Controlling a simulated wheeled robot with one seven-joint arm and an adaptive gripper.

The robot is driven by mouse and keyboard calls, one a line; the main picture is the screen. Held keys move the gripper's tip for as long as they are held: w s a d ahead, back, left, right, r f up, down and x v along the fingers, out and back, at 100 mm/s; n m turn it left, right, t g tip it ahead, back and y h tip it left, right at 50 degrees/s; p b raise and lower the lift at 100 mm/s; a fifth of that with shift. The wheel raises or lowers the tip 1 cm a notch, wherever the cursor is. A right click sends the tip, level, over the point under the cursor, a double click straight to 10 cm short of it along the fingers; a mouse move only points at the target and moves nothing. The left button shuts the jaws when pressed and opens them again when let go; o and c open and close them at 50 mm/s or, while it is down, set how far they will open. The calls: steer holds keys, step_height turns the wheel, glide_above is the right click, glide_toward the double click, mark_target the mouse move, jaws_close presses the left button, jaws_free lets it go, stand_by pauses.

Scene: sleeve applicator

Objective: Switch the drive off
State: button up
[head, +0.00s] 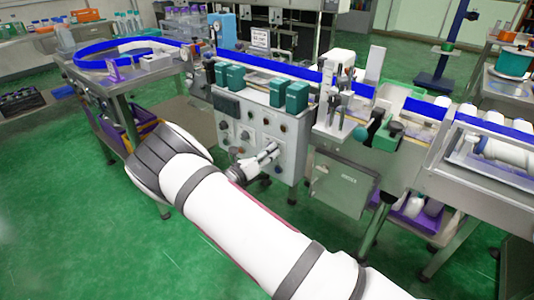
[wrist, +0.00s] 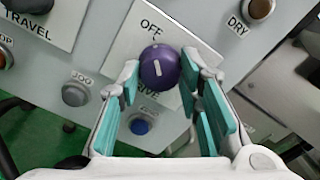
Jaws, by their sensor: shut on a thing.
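The drive switch is a round purple knob (wrist: 158,68) with a short white mark, on a pale label plate (wrist: 125,48). OFF is printed above the knob; the lettering below is partly covered and ends in "VE". The white mark sits near the knob's middle, roughly upright; which end points is unclear. My gripper (wrist: 161,75) has its teal-padded fingers on both sides of the knob, shut on it. In the head view my gripper (head: 268,157) is at the front of the grey control panel (head: 289,150), and the knob is not discernible there.
In the wrist view, a blue button (wrist: 140,126) is below the knob, a JOG button (wrist: 74,95) lower left, a TRAVEL knob (wrist: 30,5) upper left and a DRY knob (wrist: 260,9) upper right. Teal blocks (head: 297,97) stand above the panel. Green floor lies in front.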

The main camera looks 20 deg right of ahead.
steer(key=o, duration=1.1)
steer(key=v, duration=1.2)
